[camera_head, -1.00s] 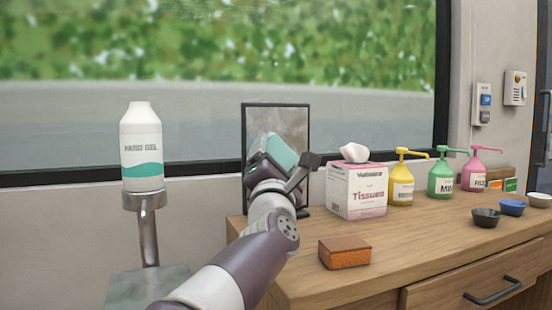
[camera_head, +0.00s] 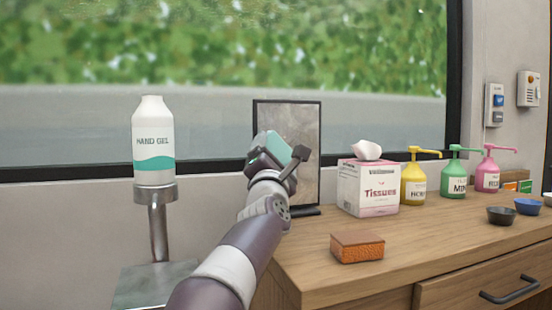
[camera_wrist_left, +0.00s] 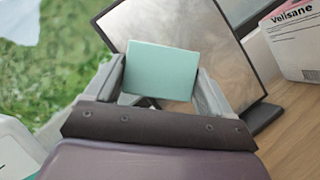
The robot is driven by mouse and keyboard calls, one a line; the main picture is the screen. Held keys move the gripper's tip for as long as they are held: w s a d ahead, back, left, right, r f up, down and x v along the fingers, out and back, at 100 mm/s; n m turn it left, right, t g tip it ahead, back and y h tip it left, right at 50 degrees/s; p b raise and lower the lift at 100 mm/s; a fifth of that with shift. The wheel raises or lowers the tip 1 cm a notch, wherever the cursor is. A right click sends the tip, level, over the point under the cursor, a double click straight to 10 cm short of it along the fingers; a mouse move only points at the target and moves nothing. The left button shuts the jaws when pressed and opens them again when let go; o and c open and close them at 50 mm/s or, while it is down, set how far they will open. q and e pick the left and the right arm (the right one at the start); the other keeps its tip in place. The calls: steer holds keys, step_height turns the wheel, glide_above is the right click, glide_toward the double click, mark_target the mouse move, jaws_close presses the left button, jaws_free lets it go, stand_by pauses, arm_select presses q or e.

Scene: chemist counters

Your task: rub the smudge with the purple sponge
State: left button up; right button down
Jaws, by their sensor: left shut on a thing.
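My left gripper (camera_head: 274,158) is shut on a teal-faced block (camera_wrist_left: 160,70), which looks like a sponge. Only its teal faces show clearly; I see no purple on it. The block is in front of a dark-framed mirror or panel (camera_head: 307,150) standing at the counter's left end. The panel's surface (camera_wrist_left: 185,25) is grey and cloudy, and I cannot make out a distinct smudge. Whether the block touches the panel I cannot tell. My arm and the block hide part of the panel. My right gripper is not in view.
An orange sponge with a brown top (camera_head: 357,248) lies on the wooden counter (camera_head: 420,235). A tissue box (camera_head: 368,190) stands right of the panel, then pump bottles and small bowls (camera_head: 500,215). A hand gel bottle (camera_head: 153,145) stands on a metal holder at left.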

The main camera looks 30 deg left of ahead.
arm_select(q)
steer(key=shift+w+a, duration=0.65)
steer(key=shift+a, duration=0.1)
stand_by(0.7)
